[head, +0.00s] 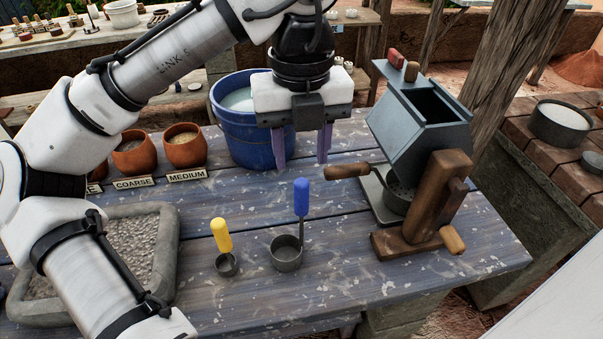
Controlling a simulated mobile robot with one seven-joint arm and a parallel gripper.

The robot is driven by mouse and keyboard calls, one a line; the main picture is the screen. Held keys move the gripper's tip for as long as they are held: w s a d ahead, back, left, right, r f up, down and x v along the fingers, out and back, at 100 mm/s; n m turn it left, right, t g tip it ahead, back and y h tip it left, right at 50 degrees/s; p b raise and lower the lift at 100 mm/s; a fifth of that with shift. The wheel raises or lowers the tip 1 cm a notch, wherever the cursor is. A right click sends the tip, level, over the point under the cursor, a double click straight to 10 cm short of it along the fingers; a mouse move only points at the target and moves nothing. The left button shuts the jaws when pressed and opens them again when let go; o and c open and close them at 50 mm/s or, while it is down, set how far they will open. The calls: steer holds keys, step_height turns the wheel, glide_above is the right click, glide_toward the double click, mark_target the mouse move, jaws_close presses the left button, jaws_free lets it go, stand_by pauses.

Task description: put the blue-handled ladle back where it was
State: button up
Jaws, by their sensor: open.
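The blue-handled ladle (287,253) stands on the worn wooden table (340,265), its small metal cup resting on the boards and its blue handle pointing up. My gripper (301,147) is above and behind it in the head view, pointing down with its two purple fingers apart and nothing between them. The fingers are clear of the ladle. A yellow-handled ladle (227,264) with a smaller cup stands just to the left of the blue-handled one.
A blue bucket (229,132) of pale liquid stands behind my gripper. A grey hopper device (415,120) with wooden handles stands at the right. Clay pots (184,148) with labels and a stone trough (165,262) are at the left. The table's front right is clear.

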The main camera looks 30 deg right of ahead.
steer(key=shift+r, duration=1.15)
stand_by(0.4)
